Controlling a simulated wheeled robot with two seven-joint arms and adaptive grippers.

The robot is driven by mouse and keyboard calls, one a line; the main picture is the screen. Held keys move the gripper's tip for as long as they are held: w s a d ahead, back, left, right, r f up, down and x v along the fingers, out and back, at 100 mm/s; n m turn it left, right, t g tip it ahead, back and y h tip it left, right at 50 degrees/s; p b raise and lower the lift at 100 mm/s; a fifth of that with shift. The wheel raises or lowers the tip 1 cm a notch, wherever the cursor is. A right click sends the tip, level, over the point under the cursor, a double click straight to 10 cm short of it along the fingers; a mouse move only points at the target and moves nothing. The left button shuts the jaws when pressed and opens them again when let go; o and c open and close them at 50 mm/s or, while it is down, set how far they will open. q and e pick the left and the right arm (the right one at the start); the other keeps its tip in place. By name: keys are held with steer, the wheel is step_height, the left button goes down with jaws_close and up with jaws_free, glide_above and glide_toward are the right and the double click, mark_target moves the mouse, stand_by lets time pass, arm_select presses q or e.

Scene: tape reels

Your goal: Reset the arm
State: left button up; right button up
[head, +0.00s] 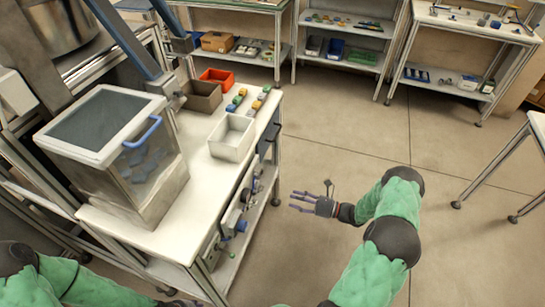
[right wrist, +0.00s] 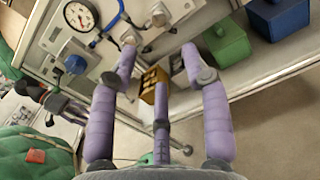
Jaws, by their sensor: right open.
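My right arm (head: 372,240), green with dark joints, reaches in from the bottom right. Its purple-fingered gripper (head: 305,203) is over the floor just right of the white bench, open and empty. In the right wrist view the fingers of this gripper (right wrist: 159,50) are spread apart. A small yellow-orange block (right wrist: 153,82) shows between them, beyond the fingers and not held. My left arm (head: 75,283) shows only in the bottom left corner. Its gripper is mostly cut off at the bottom edge, so its jaws cannot be made out.
The white bench (head: 195,215) carries a clear-sided box with a grey lid (head: 100,120), a white bin (head: 232,138), a brown bin (head: 201,96), a red bin (head: 217,77) and several small coloured blocks. A gauge (right wrist: 79,15) is on the bench's side.

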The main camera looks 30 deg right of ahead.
steer(key=shift+a, duration=0.1)
steer(key=s+a+f+n+g, duration=0.3)
steer(key=a+f+n+g, duration=0.15)
steer(key=a, duration=0.35)
steer(key=s+a+f+n+g, duration=0.35)
steer(key=a+g, duration=0.25)
steer(key=a, duration=0.3)
steer(key=s+a+f+n+g+h, duration=0.4)
steer(key=s+a+n+g+h, duration=0.25)
steer(key=s+n, duration=0.45)
steer(key=a+n+t, duration=0.1)
steer(key=n, duration=0.1)
steer(key=a+r+n+t+h, duration=0.1)
steer(key=a+n, duration=0.1)
steer(key=n, duration=0.1)
steer(key=a+r+n+t, duration=0.1)
steer(key=n+t, duration=0.1)
steer(key=shift+w+a+r+n+h, duration=0.2)
steer(key=shift+w+a+n+h, duration=0.05)
steer(key=shift+n, duration=0.05)
